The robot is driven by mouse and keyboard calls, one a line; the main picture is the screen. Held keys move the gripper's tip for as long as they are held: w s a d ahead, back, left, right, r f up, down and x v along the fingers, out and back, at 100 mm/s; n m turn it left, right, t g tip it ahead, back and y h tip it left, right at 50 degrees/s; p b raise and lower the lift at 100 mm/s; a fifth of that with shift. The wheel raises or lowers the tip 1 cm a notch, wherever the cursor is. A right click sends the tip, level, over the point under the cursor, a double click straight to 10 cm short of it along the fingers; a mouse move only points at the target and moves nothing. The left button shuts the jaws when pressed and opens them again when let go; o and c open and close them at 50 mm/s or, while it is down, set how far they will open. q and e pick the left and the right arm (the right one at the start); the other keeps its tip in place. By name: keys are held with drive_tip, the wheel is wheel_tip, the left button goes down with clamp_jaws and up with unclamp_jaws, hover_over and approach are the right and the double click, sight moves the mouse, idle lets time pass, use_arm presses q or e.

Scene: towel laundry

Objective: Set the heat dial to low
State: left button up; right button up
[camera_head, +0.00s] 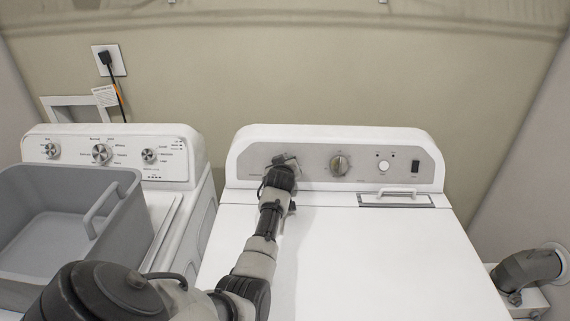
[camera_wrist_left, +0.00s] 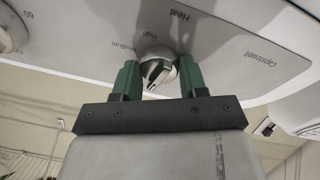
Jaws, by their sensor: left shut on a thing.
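The heat dial (camera_wrist_left: 157,68) is a round silver knob with a raised grip bar on the dryer's control panel (camera_head: 314,162). The left wrist view shows it tilted, with "Heat", "High" and "Medium" printed around it. My left gripper (camera_wrist_left: 158,78) has its green fingers on either side of the dial and is shut on it. In the head view my left gripper (camera_head: 283,162) covers most of the dial at the panel's left. I cannot tell for sure which setting the dial points at. My right gripper is not in view.
A larger timer dial (camera_head: 340,164), a round white button (camera_head: 384,165) and a black switch (camera_head: 415,166) sit further right on the panel. A washer (camera_head: 172,155) with several knobs stands left, with a grey basket (camera_head: 75,200) on it. The dryer top (camera_head: 370,260) is clear.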

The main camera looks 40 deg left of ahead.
use_arm(q)
drive_tip(key=m+p, duration=0.2)
drive_tip(key=m, duration=0.2)
drive_tip(key=shift+r+m+h, duration=0.15)
drive_tip(key=shift+m+h, duration=0.15)
drive_tip(key=shift+m+p, duration=0.8)
drive_tip(key=shift+m, duration=0.8)
drive_tip(key=shift+h, duration=0.3)
drive_tip(key=o, duration=0.9)
drive_tip(key=v, duration=1)
drive_tip(key=shift+s+d+b, duration=0.25)
drive_tip(key=shift+b, duration=0.15)
